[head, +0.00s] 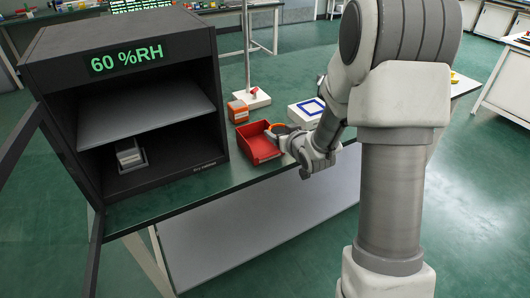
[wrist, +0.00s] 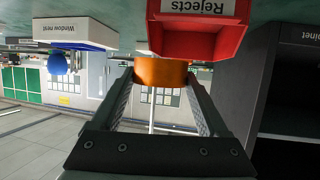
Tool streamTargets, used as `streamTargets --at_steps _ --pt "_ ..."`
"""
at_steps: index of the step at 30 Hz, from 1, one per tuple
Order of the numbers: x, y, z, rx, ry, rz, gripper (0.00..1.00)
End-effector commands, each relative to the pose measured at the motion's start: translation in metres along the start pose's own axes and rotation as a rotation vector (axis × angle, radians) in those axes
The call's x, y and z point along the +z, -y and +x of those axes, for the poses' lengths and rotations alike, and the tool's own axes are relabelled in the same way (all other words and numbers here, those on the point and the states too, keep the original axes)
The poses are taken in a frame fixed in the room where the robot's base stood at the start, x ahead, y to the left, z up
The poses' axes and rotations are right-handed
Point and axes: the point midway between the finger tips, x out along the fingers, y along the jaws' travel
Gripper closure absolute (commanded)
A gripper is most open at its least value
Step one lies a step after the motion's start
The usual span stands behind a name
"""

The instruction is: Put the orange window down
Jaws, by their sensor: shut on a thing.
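The orange window (wrist: 162,72) is between the fingers of my gripper (wrist: 160,85) in the wrist view, which is upside down. My gripper (head: 284,131) is shut on it, and a sliver of orange shows at its tip in the head view. It is held above the bench, close to the red Rejects bin (head: 259,148), which is also in the wrist view (wrist: 197,45). The white block labelled Window nest (wrist: 72,33) is on the other side of the gripper. In the head view this nest (head: 300,116) has a blue square outline on top.
A dark cabinet (head: 120,62) reading 60 %RH stands open at the left, with a shelf and a small grey object (head: 128,153) inside. An orange box (head: 238,111) and a stand with a white base (head: 249,100) are behind the bin. The bench front edge is near.

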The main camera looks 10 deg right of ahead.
Motion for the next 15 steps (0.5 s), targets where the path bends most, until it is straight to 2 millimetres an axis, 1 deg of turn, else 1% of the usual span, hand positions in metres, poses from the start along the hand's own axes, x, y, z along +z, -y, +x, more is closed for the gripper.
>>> streamTargets --at_steps 1,3,6,11,14,15 --pt "0.006 0.012 0.009 -0.006 -0.001 -0.001 0.88" --pt "0.011 0.023 0.017 -0.004 0.0 -0.002 0.88" --pt "0.014 0.033 0.025 -0.002 -0.001 -0.002 0.88" --pt "0.018 0.039 0.031 0.0 -0.002 0.0 0.88" --pt "0.029 0.039 0.035 0.001 0.0 0.0 0.88" --pt "0.035 0.039 0.037 0.001 0.002 0.0 0.88"
